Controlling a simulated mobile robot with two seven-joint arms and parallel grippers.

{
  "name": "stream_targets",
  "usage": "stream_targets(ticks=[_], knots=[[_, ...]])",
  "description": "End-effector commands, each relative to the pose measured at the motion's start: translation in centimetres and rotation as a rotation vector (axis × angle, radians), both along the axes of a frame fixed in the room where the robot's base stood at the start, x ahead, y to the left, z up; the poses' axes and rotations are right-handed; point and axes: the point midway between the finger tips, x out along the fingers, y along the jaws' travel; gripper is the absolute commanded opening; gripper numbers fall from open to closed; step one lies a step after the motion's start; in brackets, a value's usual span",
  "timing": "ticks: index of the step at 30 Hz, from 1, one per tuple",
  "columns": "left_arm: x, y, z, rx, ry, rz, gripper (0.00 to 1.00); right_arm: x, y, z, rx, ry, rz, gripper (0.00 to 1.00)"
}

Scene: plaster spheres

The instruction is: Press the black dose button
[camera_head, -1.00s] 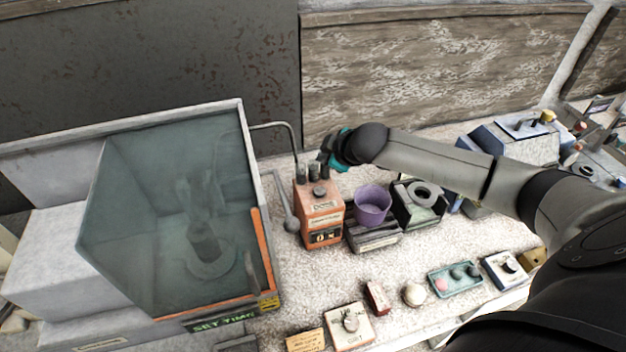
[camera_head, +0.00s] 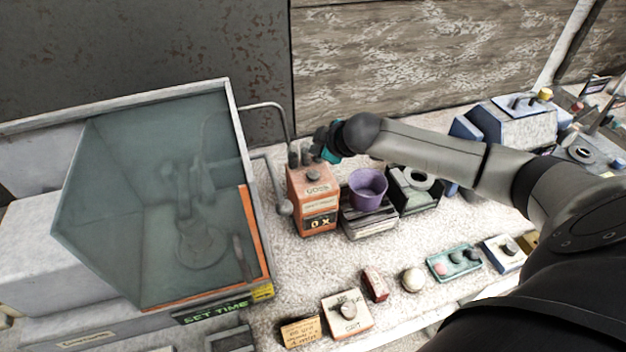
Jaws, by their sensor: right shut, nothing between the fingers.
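The dose unit is an orange box (camera_head: 313,205) with a DOSE label and a small lit display (camera_head: 320,222) on its front. A dark round button (camera_head: 313,176) sits on its top, near the front edge. Short dark upright pieces stand at the back of the top. My right gripper (camera_head: 322,150), dark with teal parts, is shut and empty, just above and behind the box's back right corner. It looks apart from the button; whether it touches the box is hard to tell. My left gripper is not in view.
A purple cup (camera_head: 368,188) stands on a scale right of the box, with a dark-topped device (camera_head: 415,188) beyond. A glass-fronted cabinet (camera_head: 150,200) is at left, with a bent metal pipe behind it. Small items (camera_head: 347,311) line the front edge.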

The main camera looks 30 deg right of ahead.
Motion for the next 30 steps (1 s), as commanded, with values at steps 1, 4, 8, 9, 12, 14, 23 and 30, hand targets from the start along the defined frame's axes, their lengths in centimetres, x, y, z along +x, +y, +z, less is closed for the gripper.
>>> stream_targets(ticks=[1, 4, 8, 9, 12, 14, 23, 30], knots=[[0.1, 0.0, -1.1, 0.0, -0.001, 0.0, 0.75, 0.0, 0.0, -0.9, 0.0, 0.0, 0.0, 0.0], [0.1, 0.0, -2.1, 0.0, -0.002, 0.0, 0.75, 0.0, 0.0, -1.8, -0.001, -0.001, 0.001, 0.0], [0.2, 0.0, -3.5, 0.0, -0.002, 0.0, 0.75, 0.0, 0.0, -2.9, -0.001, -0.001, 0.001, 0.0], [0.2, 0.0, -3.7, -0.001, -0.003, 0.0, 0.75, 0.0, 0.0, -3.5, 0.001, 0.001, -0.001, 0.0], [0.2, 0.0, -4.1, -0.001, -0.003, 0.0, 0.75, 0.0, 0.0, -4.5, 0.001, 0.001, -0.001, 0.0], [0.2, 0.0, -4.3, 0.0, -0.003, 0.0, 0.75, 0.0, 0.0, -4.9, 0.0, 0.001, -0.001, 0.0], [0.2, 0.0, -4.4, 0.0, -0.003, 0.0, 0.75, 0.0, 0.0, -5.2, 0.0, -0.001, -0.001, 0.0], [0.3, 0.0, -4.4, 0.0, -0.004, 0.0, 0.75, 0.0, 0.0, -5.2, 0.001, 0.0, -0.001, 0.0]])
